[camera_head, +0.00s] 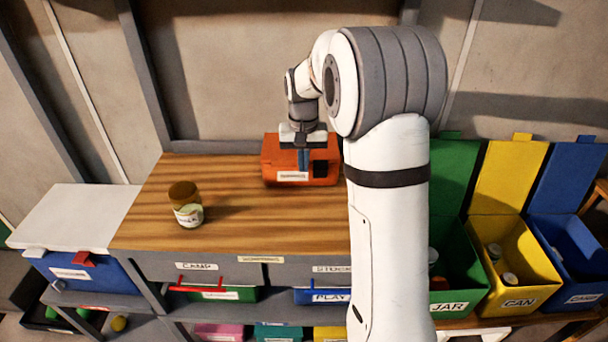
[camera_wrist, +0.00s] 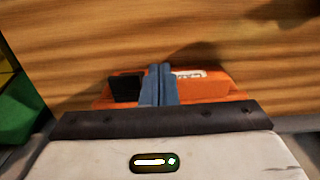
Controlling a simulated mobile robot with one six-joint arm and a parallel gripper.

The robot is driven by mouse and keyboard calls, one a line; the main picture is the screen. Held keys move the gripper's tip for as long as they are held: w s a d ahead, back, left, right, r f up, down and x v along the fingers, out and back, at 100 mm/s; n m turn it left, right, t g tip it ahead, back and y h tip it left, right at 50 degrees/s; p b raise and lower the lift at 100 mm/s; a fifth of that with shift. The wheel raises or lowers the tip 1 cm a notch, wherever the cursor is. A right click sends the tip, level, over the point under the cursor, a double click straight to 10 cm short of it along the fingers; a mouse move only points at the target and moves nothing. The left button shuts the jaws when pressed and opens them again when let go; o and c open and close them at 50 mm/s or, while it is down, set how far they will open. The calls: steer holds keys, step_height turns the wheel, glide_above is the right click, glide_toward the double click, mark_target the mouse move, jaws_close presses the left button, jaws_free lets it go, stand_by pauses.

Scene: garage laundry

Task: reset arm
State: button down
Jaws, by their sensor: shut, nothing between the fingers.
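My gripper (camera_head: 303,160) is at the end of my arm, over the wooden worktop (camera_head: 250,225). Its blue-grey fingers are closed together and hold nothing. They point down in front of an orange box (camera_head: 271,160) that has a white label and a dark square on its front. The wrist view shows the closed fingers (camera_wrist: 159,72) with the orange box (camera_wrist: 214,87) behind them. I cannot tell whether the fingers touch the box.
A jar (camera_head: 187,206) with a brown lid stands on the worktop's left. Open green (camera_head: 460,290), yellow (camera_head: 520,285) and blue bins (camera_head: 580,270) stand right. A white-lidded blue box (camera_head: 85,280) is at left. Labelled drawers (camera_head: 205,266) are below. The worktop's middle is clear.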

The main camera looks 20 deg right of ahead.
steer(key=s+a+r+n+t, duration=0.1)
steer(key=s+r, duration=0.3)
steer(key=s, duration=0.2)
steer(key=s+a+r, duration=0.1)
steer(key=s+r, duration=0.3)
steer(key=s, duration=0.3)
steer(key=s+f+n+t, duration=0.1)
steer(key=s+f, duration=0.1)
steer(key=s, duration=0.5)
steer(key=s+a+f, duration=0.1)
steer(key=s, duration=0.7)
steer(key=shift+f+n+t, duration=0.4)
